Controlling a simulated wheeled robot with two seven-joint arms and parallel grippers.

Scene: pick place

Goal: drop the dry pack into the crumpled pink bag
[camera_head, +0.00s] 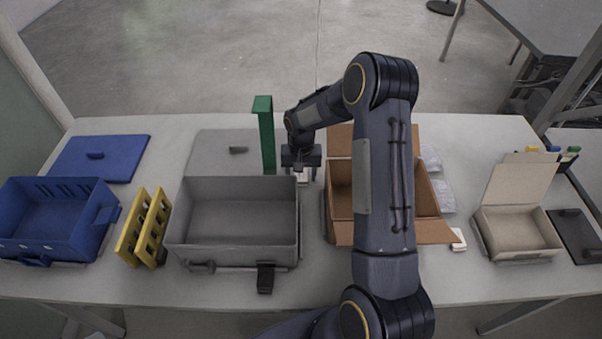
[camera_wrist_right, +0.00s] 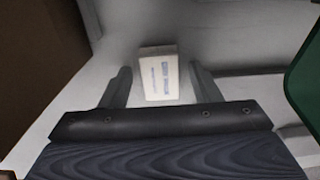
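A small white pack (camera_wrist_right: 160,76) with blue print, likely the dry pack, lies on the table in the right wrist view. In the head view its white edge (camera_head: 301,177) shows below my right gripper (camera_head: 302,172), between the grey bin and the cardboard box. My right gripper (camera_wrist_right: 160,78) is open, with one finger on each side of the pack in the wrist view. Gaps show between pack and fingers; its height above the table is unclear. I see no crumpled pink bag. My left gripper is not in view.
A grey bin (camera_head: 240,252) stands left of the gripper, a green post (camera_head: 266,140) close behind it. An open cardboard box (camera_head: 340,202) is right, partly hidden by my arm. Further out are a blue crate (camera_head: 45,232), yellow rack (camera_head: 130,240) and beige box (camera_head: 518,245).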

